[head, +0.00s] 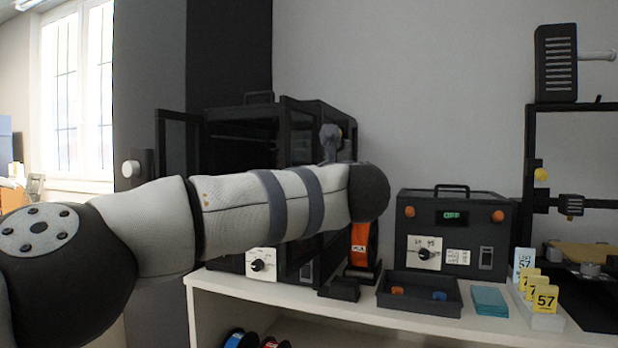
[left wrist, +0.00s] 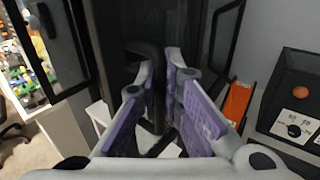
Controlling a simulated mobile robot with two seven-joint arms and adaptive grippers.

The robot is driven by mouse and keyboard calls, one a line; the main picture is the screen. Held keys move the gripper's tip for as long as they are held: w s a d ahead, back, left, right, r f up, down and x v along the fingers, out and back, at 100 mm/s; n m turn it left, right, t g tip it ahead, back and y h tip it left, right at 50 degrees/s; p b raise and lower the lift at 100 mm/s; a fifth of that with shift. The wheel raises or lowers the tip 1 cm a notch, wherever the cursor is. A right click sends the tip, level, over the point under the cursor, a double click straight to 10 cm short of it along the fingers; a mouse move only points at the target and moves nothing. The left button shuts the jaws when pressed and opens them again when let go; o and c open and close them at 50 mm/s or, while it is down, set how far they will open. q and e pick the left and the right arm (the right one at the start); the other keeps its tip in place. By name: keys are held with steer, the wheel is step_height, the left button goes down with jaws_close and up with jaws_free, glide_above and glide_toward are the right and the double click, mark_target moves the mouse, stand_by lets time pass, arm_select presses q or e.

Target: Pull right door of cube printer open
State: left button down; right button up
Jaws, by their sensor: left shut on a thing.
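The cube printer (head: 345,115) is a black box on the white shelf, largely hidden behind my left arm. Its left door (head: 180,140) stands swung open to the left, and a dark framed pane (left wrist: 55,45) shows at the left of the left wrist view. The right door (head: 297,135) seems to be the dark panel angled outward from the printer front. My left gripper (left wrist: 155,88) is hidden in the head view. In the left wrist view its purple-padded fingers are closed about a dark curved bar (left wrist: 148,52), apparently the right door's handle; the exact contact is unclear.
An orange spool (head: 361,245) stands right of the printer, beside a black control box (head: 455,235). A black tray (head: 420,292), teal cards (head: 489,301) and numbered yellow cards (head: 545,299) occupy the shelf (head: 260,293) front. Another open-frame printer (head: 531,165) stands far right.

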arm_select(q)
steer(key=shift+d, duration=0.1)
stand_by(0.4)
steer(key=c, duration=2)
jaws_free()
steer(key=v, duration=1.2)
